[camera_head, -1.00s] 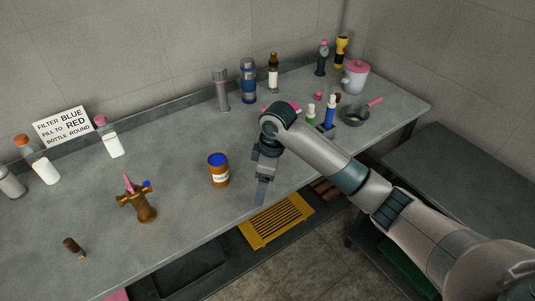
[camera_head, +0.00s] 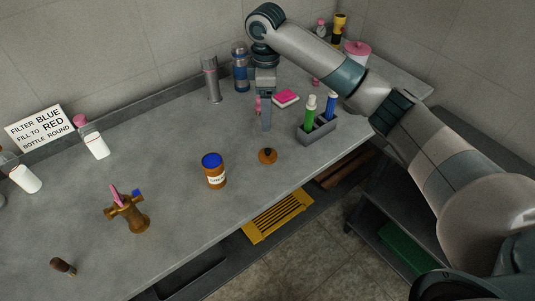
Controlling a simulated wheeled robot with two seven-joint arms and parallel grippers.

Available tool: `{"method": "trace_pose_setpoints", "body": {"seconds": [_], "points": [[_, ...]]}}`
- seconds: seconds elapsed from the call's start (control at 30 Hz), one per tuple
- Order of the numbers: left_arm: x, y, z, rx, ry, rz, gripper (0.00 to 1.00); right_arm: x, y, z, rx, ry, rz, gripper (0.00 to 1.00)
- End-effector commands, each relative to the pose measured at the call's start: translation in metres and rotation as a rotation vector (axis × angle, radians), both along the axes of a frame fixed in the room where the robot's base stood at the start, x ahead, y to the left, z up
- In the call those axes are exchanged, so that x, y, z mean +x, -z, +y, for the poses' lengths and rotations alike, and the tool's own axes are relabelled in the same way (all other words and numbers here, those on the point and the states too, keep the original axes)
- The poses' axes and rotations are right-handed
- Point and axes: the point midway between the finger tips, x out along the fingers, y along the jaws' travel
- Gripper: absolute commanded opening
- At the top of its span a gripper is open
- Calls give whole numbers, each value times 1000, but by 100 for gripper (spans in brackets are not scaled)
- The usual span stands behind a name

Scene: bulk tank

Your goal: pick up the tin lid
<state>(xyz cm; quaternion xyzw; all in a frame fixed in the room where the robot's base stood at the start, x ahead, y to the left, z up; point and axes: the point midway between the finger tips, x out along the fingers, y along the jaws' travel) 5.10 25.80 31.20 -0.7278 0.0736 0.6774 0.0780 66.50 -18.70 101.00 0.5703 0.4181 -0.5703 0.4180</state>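A small round copper-brown lid with a dark knob (camera_head: 267,156) lies flat on the grey counter, right of the brown jar; it looks like the tin lid. My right gripper (camera_head: 266,128) points down above the counter, farther back than this lid and apart from it in the picture. Its fingers are seen edge-on, so I cannot tell whether they are open or shut. Nothing clearly shows held in it. My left gripper is not in view.
A brown jar with a blue top (camera_head: 214,171) stands left of the lid. A grey rack with green and blue bottles (camera_head: 317,132) stands right. A brass valve fitting (camera_head: 130,215) stands front left. The counter around the lid is clear.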

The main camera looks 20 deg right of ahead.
Motion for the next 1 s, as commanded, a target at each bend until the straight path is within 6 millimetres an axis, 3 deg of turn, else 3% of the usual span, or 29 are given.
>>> {"method": "trace_pose_setpoints", "body": {"seconds": [0.17, 0.37, 0.7, 1.0], "points": [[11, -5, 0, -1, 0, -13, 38, 0, 11, 0, -1, 1, 3, 71], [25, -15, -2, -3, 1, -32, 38, -1, 41, -1, -2, 1, 5, 71], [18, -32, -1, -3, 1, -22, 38, -1, 100, -1, -1, 1, 3, 71], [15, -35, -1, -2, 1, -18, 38, 0, 122, 0, -1, 0, -1, 71]]}}
